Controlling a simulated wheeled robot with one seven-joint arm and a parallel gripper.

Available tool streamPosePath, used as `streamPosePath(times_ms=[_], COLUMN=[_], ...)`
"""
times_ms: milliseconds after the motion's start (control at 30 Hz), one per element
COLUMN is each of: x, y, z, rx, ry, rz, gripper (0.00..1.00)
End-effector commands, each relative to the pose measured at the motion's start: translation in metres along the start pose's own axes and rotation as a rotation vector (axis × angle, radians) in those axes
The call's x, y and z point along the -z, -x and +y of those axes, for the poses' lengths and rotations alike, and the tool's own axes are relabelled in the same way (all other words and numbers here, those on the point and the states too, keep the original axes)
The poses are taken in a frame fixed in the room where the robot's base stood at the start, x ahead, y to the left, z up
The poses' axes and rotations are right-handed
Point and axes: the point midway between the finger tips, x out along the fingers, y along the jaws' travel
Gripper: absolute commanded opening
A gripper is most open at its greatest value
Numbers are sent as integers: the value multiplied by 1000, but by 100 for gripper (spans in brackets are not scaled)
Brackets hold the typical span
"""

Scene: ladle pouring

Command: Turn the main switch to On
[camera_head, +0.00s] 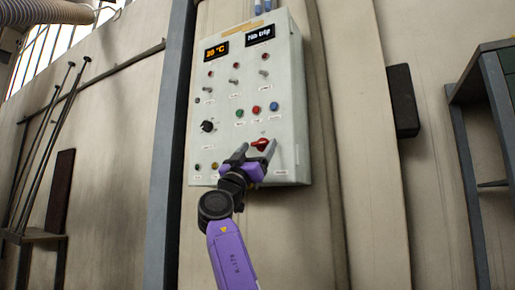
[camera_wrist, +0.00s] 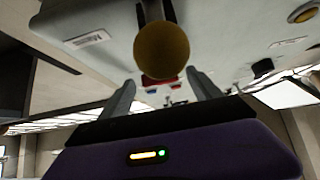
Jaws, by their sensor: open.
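The main switch (camera_head: 261,144) is a red rotary handle low on the right of the pale control panel (camera_head: 294,95). In the head view its handle lies nearly sideways, slightly tilted. My gripper (camera_head: 258,151) is open at the panel, with one finger on each side of the lower part of the switch. I cannot tell whether the fingers touch it. In the wrist view the open fingers of my gripper (camera_wrist: 161,92) flank a red part (camera_wrist: 160,82), apparently the switch, partly hidden by a yellow-brown round thing (camera_wrist: 161,50) that I cannot identify.
A dark post (camera_head: 172,140) stands left of the panel. A dark block (camera_head: 402,100) is on the wall at right.

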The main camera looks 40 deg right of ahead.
Motion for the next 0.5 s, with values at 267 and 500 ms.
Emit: streamPosePath(times_ms=[267,500], x=[-1,0], y=[46,69], z=[-1,-1], rx=[3,2], ry=[-1,-1], rz=[-1,-1], gripper=[73,73])
